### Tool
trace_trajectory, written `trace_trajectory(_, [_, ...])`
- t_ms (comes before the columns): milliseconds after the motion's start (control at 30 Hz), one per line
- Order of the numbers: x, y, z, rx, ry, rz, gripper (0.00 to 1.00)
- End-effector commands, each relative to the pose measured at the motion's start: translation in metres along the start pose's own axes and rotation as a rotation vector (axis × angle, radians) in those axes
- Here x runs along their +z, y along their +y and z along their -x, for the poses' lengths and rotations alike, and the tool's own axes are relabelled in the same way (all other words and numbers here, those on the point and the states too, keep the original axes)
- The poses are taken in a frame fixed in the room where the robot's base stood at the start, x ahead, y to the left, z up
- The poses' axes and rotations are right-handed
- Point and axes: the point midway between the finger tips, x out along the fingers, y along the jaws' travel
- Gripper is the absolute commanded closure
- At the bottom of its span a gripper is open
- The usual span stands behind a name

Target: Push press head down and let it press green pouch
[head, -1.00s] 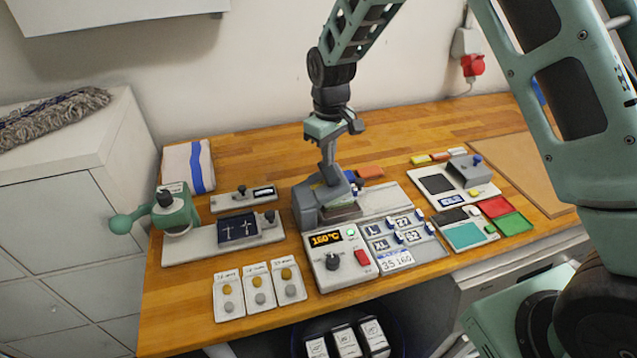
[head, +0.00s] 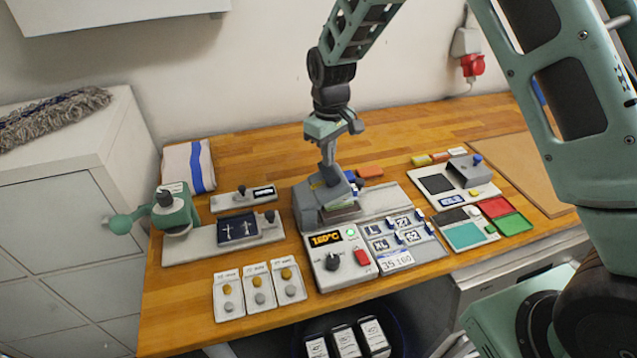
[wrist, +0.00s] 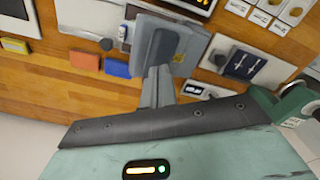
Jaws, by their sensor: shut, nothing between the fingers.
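The heat press has a grey press head (head: 318,197) at the middle of the table, above its base near the 160°C panel. My gripper (head: 330,176) is shut and empty, pointing down at the top of the press head. In the wrist view my gripper's closed fingers (wrist: 157,88) are at the edge of the grey press head (wrist: 166,46); I cannot tell whether they touch.
The control box (head: 340,258) with knob and red button stands in front of the press. A tray of marked tiles (head: 404,238) lies to its right. A green hand press (head: 176,212) stands at left. Orange and blue blocks (wrist: 117,69) lie behind the press.

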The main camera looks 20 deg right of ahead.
Motion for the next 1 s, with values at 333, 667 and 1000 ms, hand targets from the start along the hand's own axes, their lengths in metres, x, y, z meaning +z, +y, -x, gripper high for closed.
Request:
trace_trajectory(333, [0.000, 0.000, -0.006, 0.000, 0.000, 0.000, 1.00])
trace_trajectory(667, [0.000, 0.000, -0.011, 0.000, 0.000, 0.000, 1.00])
trace_trajectory(1000, [0.003, 0.004, -0.018, 0.000, -0.001, 0.000, 1.00])
